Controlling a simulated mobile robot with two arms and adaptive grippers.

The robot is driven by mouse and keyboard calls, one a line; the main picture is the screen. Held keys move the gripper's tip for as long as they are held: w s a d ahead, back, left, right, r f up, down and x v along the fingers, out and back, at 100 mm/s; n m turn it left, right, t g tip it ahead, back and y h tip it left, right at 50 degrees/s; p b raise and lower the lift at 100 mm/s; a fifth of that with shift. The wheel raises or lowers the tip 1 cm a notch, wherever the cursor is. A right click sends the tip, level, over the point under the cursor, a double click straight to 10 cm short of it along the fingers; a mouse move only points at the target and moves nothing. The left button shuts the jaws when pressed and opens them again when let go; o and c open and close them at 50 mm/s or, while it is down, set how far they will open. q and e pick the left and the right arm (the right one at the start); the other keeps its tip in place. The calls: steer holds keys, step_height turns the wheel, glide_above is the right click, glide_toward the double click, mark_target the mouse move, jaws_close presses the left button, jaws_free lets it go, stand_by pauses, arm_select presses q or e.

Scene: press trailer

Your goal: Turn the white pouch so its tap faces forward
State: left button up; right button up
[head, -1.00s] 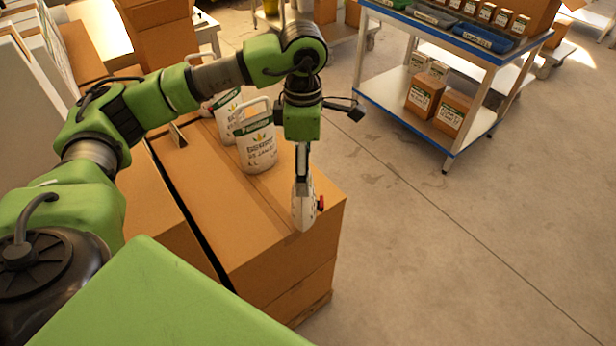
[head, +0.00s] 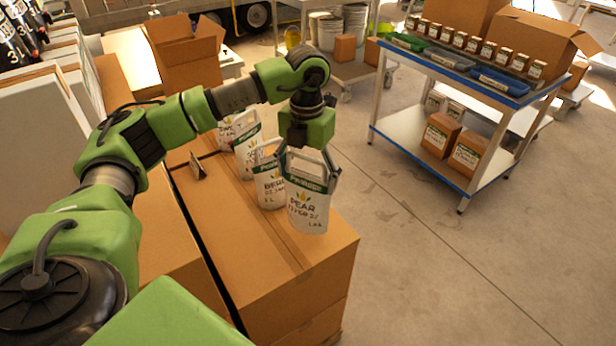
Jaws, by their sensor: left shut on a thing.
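The white pouch (head: 308,212) has a green band and a printed "PEAR" label. It is upright at the near right end of the cardboard boxes, its broad label side towards me. No tap shows on the side I see. My left gripper (head: 309,168) points down from above and is shut on the pouch's upper part, a finger at each side. I cannot tell whether the pouch's bottom touches the box or hangs just above it. My right gripper is not in view.
Several similar white pouches (head: 269,188) stand in a row just behind and left of the held one. They share the cardboard box top (head: 262,248), whose front part is bare. A blue-edged cart (head: 408,143) stands to the right across open floor.

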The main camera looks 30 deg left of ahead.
arm_select(q)
steer(key=m, duration=0.5)
steer(key=shift+r, duration=0.15)
steer(key=shift+m, duration=0.4)
steer(key=shift+d+f+b, duration=0.1)
steer(key=shift+f+b, duration=1.8)
steer(key=shift+f, duration=0.8)
